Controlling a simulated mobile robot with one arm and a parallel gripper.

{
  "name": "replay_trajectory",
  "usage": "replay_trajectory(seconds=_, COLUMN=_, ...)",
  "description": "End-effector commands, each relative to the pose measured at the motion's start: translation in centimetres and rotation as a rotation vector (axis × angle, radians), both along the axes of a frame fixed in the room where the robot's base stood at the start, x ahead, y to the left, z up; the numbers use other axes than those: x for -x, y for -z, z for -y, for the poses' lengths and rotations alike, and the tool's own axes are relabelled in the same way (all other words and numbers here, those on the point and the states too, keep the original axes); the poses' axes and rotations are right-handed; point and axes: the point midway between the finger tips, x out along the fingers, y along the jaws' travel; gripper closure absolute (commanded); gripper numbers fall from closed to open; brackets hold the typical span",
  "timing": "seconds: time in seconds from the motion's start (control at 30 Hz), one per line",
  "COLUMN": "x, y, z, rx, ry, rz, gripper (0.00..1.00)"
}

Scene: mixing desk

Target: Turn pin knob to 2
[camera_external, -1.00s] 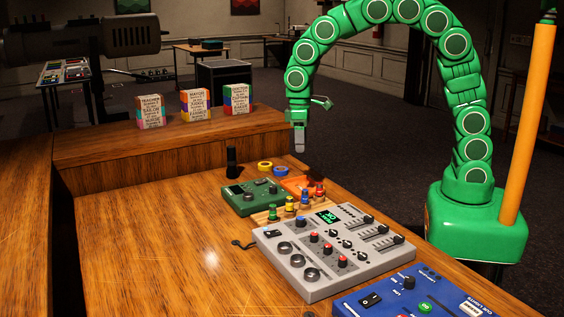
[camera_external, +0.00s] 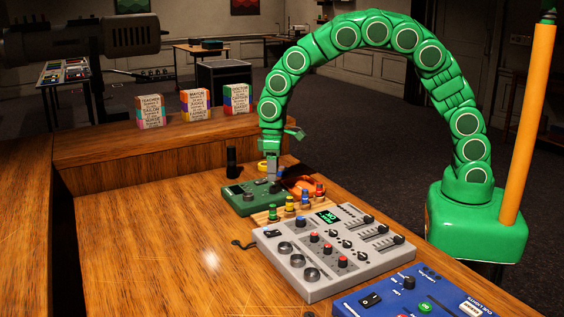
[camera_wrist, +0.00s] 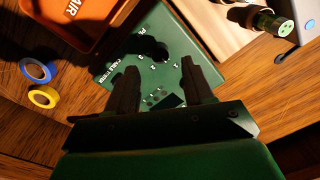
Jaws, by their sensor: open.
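The green box (camera_external: 243,204) sits on the wooden desk behind the grey mixer. In the wrist view its top (camera_wrist: 158,18) shows white lettering, a small dark display and a ring of small marks. A black knob (camera_wrist: 150,46) stands inside that ring, partly dark against shadow, and which mark it points to is unclear. My gripper (camera_external: 272,181) is over the back right part of the green box, pointing down. In the wrist view my gripper (camera_wrist: 160,72) is open, its two dark fingers apart with the knob just beyond their tips. I cannot tell any contact.
An orange tray (camera_wrist: 67,22) lies close beside the box. Blue tape (camera_wrist: 36,71) and yellow tape (camera_wrist: 43,97) lie nearby. Several coloured plugs stand between the box and the grey mixer (camera_external: 318,282). A black cylinder (camera_external: 231,162) stands behind the box. The desk's left side is clear.

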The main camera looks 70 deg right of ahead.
Motion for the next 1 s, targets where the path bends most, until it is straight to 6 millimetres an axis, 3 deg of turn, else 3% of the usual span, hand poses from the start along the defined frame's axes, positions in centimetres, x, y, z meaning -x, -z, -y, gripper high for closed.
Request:
replay_trajectory(seconds=0.3, x=0.2, y=4.3, z=-0.2, rx=0.000, ry=0.000, rz=-0.006, gripper=0.48)
replay_trajectory(seconds=0.63, x=0.1, y=4.6, z=-0.2, rx=0.001, ry=0.000, rz=-0.003, gripper=0.48)
replay_trajectory(seconds=0.9, x=0.1, y=4.6, z=-0.2, rx=0.001, ry=0.000, rz=-0.003, gripper=0.89)
replay_trajectory(seconds=1.0, x=0.1, y=4.6, z=-0.2, rx=0.000, ry=0.000, rz=-0.003, gripper=1.00)
